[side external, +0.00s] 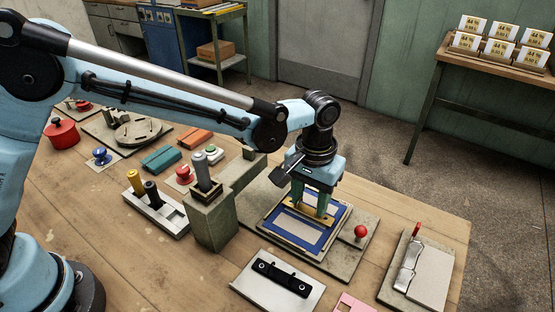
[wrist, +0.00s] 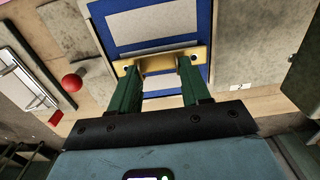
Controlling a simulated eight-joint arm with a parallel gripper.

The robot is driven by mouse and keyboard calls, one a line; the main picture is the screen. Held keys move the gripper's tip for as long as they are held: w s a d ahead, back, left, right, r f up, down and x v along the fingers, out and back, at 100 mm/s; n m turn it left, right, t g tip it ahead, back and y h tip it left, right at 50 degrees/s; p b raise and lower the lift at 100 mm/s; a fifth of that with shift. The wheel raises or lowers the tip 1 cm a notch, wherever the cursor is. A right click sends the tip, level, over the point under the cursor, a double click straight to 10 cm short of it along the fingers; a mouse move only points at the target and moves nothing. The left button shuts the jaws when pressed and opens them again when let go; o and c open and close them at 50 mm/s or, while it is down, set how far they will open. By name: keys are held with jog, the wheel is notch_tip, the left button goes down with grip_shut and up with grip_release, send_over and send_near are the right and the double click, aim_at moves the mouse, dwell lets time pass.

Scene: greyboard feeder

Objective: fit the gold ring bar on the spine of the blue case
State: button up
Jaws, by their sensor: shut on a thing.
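The blue case (side external: 334,233) lies open and flat on a grey board, with pale panels inside its blue border. It also shows in the wrist view (wrist: 205,20). The gold ring bar (wrist: 160,61) lies across the case between the pale panels, along the spine area. My gripper (side external: 312,211) points down over the middle of the case, shut on the bar, with its two green fingers apart along the bar's length. The bar looks level and very close to the case. I cannot tell whether it touches the spine, which is largely hidden under it.
A red ball knob (side external: 361,232) stands right of the case on the grey board. A tall grey block (side external: 208,212) stands to the left. A plate with a black bar (side external: 281,277) lies in front. A clamp board (side external: 428,276) sits at the right. Bare wood lies between them.

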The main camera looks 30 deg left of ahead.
aim_at(309, 209)
jog(key=shift+f, duration=0.1)
dwell(0.5)
jog(key=o, duration=1.1)
notch_tip(309, 209, up, 12)
jog(key=shift+r, duration=0.1)
